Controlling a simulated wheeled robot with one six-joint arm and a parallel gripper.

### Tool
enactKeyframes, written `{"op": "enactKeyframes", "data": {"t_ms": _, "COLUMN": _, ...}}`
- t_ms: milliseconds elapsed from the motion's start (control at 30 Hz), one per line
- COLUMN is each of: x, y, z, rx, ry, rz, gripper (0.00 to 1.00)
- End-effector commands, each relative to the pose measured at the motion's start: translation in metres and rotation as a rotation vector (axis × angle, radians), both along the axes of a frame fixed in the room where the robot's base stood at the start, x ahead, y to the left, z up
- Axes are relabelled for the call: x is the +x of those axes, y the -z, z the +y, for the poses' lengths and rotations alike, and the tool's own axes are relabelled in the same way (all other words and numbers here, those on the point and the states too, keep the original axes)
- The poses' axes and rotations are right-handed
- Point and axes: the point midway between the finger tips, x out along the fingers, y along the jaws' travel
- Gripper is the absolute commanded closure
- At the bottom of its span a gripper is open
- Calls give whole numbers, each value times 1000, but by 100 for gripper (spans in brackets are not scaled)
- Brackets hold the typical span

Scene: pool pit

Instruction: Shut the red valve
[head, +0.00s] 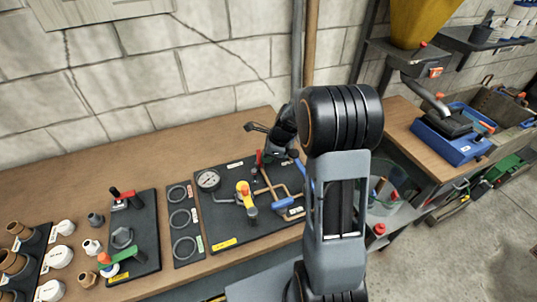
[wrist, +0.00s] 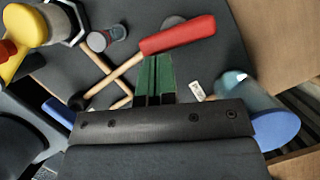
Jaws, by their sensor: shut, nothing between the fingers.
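The red valve's lever (wrist: 180,34) slants across the upper middle of the wrist view, its left end meeting a copper-coloured pipe (wrist: 110,80). In the head view the red lever (head: 258,157) stands near the back of the black valve panel (head: 228,226). My gripper (wrist: 155,62) shows its green fingers pressed together, with nothing between them. The fingertips are just below the lever's left part in the wrist view; I cannot tell whether they touch it. In the head view my arm hides the fingertips.
A yellow valve (head: 245,190) and a gauge (head: 208,180) sit left of the red lever. A blue valve handle (head: 285,203) is in front. A panel with a red-handled part (head: 124,198) lies further left. Bare bench (head: 110,165) lies behind, against the wall.

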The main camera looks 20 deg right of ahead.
Motion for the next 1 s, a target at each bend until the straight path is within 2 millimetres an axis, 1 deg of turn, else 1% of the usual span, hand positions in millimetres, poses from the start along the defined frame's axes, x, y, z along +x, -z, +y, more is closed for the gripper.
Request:
{"op": "enactKeyframes", "data": {"t_ms": 800, "x": -6, "y": -1, "z": 12, "rx": -1, "ry": 348, "rz": 2, "gripper": 100}}
{"op": "enactKeyframes", "data": {"t_ms": 1000, "x": -6, "y": -1, "z": 14, "rx": 0, "ry": 361, "rz": 2, "gripper": 100}}
